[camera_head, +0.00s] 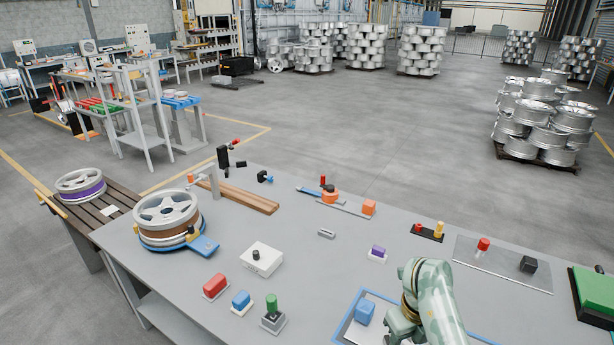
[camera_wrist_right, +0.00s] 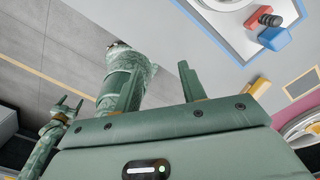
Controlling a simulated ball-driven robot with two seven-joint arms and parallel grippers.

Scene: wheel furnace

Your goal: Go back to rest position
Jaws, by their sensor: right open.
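My right arm, in a pale green cover, comes up from the bottom of the head view, and its bent part (camera_head: 432,300) hangs over the front of the grey workbench (camera_head: 330,255). In the right wrist view my right gripper (camera_wrist_right: 160,80) is open with nothing between its fingers, above the floor and beside the bench. My left gripper (camera_wrist_right: 67,105) shows small at the left of that view, with its two fingers apart and empty. It is not in the head view.
A blue-framed tray (camera_head: 365,295) with a blue block (camera_head: 365,312) lies beside my right arm.

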